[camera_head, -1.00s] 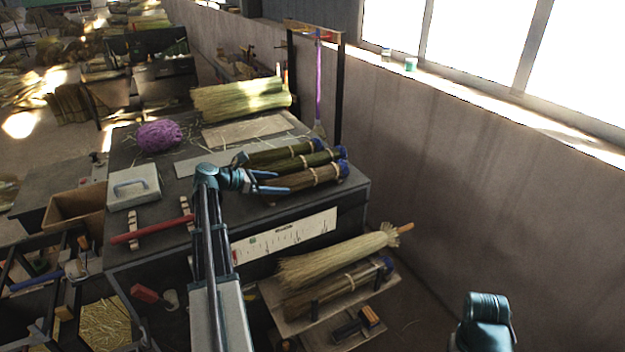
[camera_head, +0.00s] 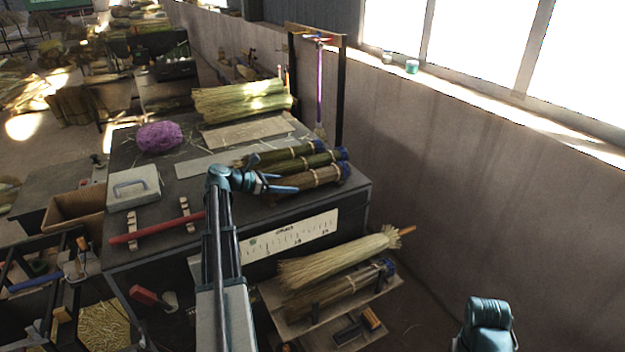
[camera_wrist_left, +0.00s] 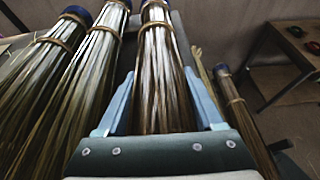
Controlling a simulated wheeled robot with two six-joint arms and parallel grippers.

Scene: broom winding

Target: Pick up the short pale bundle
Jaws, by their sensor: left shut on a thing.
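Three bound bundles with blue-capped ends lie side by side on the dark bench. The front one, a tan-brown bundle (camera_head: 318,176), is between the blue fingers of my left gripper (camera_head: 278,183). In the left wrist view this bundle (camera_wrist_left: 163,70) runs between both fingers of my left gripper (camera_wrist_left: 163,108), which is shut on it. Its lower end is hidden behind the gripper body. The olive middle bundle (camera_head: 318,159) and the dark green rear bundle (camera_head: 290,152) lie just behind it. I cannot tell whether the held bundle touches the bench. My right gripper is out of view.
A purple twine ball (camera_head: 160,137), a grey metal box (camera_head: 133,187) and a red-handled tool (camera_head: 155,229) are on the bench. Pale straw (camera_head: 240,99) lies at the back. A low shelf (camera_head: 345,321) holds a pale broom head (camera_head: 335,262). A wall (camera_head: 480,170) stands to the right.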

